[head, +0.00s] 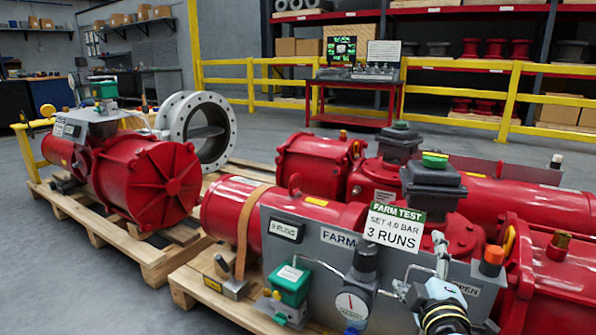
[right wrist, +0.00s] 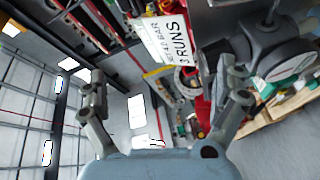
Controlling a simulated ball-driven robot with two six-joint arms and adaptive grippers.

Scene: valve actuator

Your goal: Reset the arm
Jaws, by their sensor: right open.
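My right gripper (head: 420,266) is at the lower right of the head view, in front of the grey panel (head: 390,262) of the near red valve actuator (head: 238,205). Its fingers are spread, with nothing between them; the right wrist view also shows my open gripper (right wrist: 166,98). A pressure gauge (head: 352,304) sits just left of the gripper. The FARM TEST sign (head: 394,226) stands just above it and also shows in the right wrist view (right wrist: 172,40). I cannot tell whether the gripper touches the panel fittings. My left gripper is not in view.
An orange-capped fitting (head: 491,262) stands right of my right gripper. A green valve block (head: 290,284) is on the panel's left. Another red actuator (head: 150,180) lies on a wooden pallet (head: 150,254) at left. Grey floor (head: 60,300) is clear at lower left.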

